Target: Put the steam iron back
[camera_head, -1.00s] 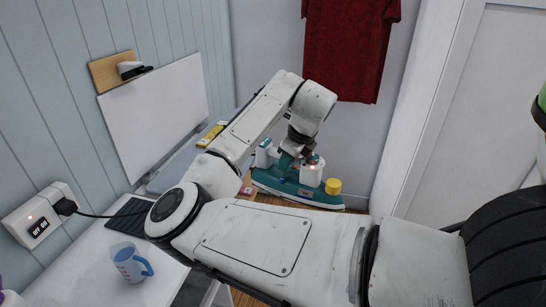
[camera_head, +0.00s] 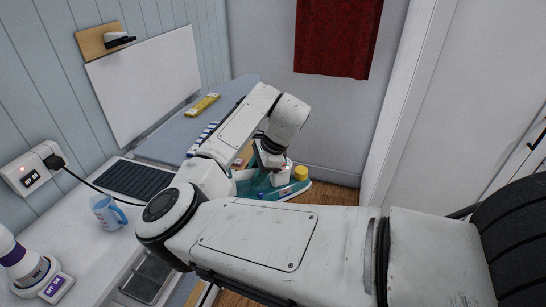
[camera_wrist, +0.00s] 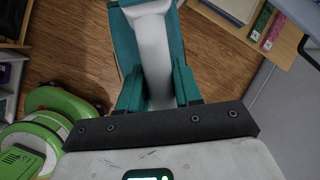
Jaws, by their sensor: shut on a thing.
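The steam iron (camera_head: 276,191) is teal and white with a yellow cap. It shows beyond my forearm in the head view, partly hidden by the arm. My gripper (camera_wrist: 158,88) is shut on the iron's white handle and holds it over the wooden floor. In the wrist view the iron's white handle (camera_wrist: 153,45) runs between the two fingers, with its teal body to the sides and behind.
A blue-grey ironing board (camera_head: 172,140) with a yellow item (camera_head: 203,104) stands along the left wall. A dark ribbed mat (camera_head: 135,178) and a blue jug (camera_head: 108,213) are on the white top. Green round objects (camera_wrist: 55,115) are near the floor. A red cloth (camera_head: 336,38) hangs behind.

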